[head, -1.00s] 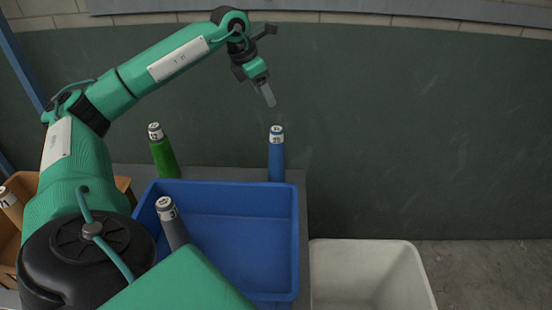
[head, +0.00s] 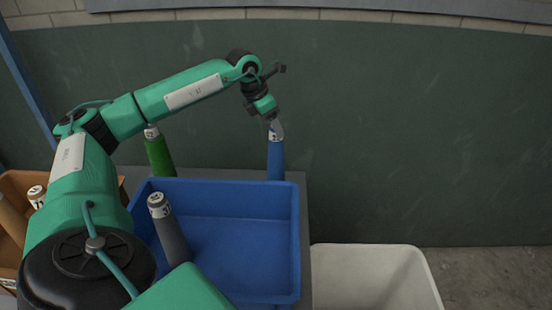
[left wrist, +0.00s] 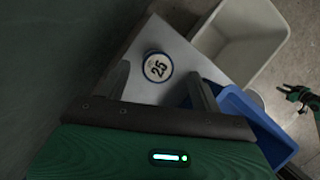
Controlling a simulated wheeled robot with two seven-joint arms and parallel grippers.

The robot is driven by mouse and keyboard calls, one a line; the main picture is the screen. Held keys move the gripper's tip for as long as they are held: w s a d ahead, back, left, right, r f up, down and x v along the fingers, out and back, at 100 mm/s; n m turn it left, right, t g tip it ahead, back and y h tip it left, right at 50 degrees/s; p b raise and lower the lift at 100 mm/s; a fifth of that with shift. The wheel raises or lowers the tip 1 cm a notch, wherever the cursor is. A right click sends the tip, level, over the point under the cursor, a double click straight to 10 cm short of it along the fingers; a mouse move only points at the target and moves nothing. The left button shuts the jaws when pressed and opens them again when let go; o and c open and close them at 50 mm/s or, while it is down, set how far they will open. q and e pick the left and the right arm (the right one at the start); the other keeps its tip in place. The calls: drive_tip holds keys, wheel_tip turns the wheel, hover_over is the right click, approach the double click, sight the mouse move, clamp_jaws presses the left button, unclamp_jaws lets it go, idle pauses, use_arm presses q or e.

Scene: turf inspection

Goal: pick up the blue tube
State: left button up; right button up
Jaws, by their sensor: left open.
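The blue tube (head: 276,160) stands upright at the back right of the grey table, behind the blue tray, with a white label at its top. In the left wrist view its round cap (left wrist: 158,67) shows from above, marked 25. My left gripper (head: 275,128) is at the top of the tube in the head view, its finger overlapping the label. In the left wrist view the open fingers (left wrist: 158,85) straddle the line of the cap, with the cap just beyond their tips. I cannot tell whether they touch it. My right gripper is not clearly in the head view.
A blue tray (head: 297,240) holds a grey tube (head: 172,235) leaning inside. A green tube (head: 159,155) stands at the back left. A white bin (head: 425,285) is at right, and an orange crate (head: 15,180) with tan tubes at left. A dark wall rises behind.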

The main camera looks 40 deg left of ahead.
use_arm(q)
drive_tip(key=shift+x, duration=1.05)
hover_over(276, 158)
drive_tip(key=w+a, duration=0.1)
drive_tip(key=w, duration=0.1)
drive_tip(key=f, duration=0.4)
drive_tip(key=shift+w+a, duration=0.2)
drive_tip(key=shift+f, duration=0.2)
drive_tip(key=c, duration=1.3)
use_arm(e)
drive_tip(key=shift+f, duration=0.6)
